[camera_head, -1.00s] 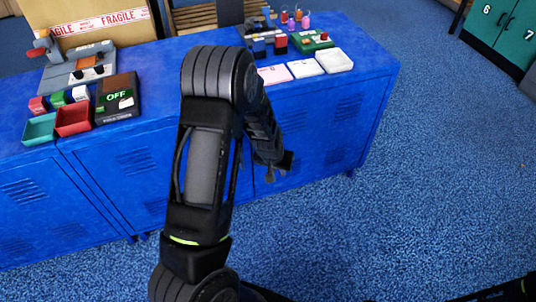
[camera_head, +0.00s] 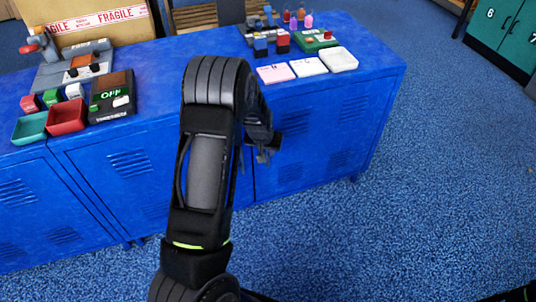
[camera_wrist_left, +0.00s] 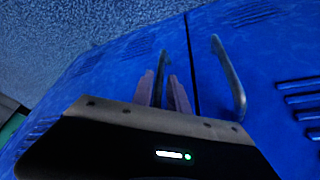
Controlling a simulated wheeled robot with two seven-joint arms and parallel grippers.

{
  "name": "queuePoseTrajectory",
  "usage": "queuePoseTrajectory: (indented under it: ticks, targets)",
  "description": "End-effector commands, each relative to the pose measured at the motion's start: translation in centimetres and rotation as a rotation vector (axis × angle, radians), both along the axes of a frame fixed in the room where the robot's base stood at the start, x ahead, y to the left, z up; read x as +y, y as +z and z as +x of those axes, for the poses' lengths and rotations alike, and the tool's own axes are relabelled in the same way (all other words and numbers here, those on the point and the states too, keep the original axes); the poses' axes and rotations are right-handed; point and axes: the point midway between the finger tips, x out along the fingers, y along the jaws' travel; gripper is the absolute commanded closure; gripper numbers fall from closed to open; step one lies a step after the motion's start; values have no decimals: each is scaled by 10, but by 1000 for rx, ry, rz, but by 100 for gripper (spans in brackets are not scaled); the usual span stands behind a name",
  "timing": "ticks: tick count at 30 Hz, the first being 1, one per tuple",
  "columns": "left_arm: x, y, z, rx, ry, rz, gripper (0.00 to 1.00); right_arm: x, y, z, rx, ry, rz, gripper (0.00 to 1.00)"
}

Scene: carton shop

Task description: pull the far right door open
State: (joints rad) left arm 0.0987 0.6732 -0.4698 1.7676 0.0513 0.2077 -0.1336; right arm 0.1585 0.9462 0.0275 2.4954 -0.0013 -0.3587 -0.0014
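The far right door (camera_head: 322,130) is the right-hand blue panel of the long low cabinet, flush with the front and shut. My left gripper (camera_head: 266,152) is at this door's handle side, partly hidden by its own arm. In the left wrist view, which is turned nearly upside down, the door (camera_wrist_left: 115,65) lies left of the dark seam. Its handle (camera_wrist_left: 164,66) stands between the two finger tips of my left gripper (camera_wrist_left: 163,92). Whether the fingers press on the handle cannot be told. My right gripper is out of view.
The neighbouring door's handle (camera_wrist_left: 230,78) is close by, across the seam. Trays and small devices stand on the cabinet top (camera_head: 160,60), with a carton (camera_head: 90,22) behind. The blue carpet (camera_head: 420,190) is clear in front and to the right. A green locker (camera_head: 505,35) stands far right.

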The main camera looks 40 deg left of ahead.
Motion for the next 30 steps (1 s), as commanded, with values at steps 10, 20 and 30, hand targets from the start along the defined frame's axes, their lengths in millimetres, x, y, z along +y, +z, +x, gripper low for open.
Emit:
queuePoseTrajectory:
  ticks: [10, 20, 30]
  targets:
    - [4, -27, 11, -1, 1, 0, 80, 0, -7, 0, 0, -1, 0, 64]
    - [4, -26, 10, -1, 0, 0, 92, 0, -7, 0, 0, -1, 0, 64]
    - [4, -26, 10, -1, 0, 0, 100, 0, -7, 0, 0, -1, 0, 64]
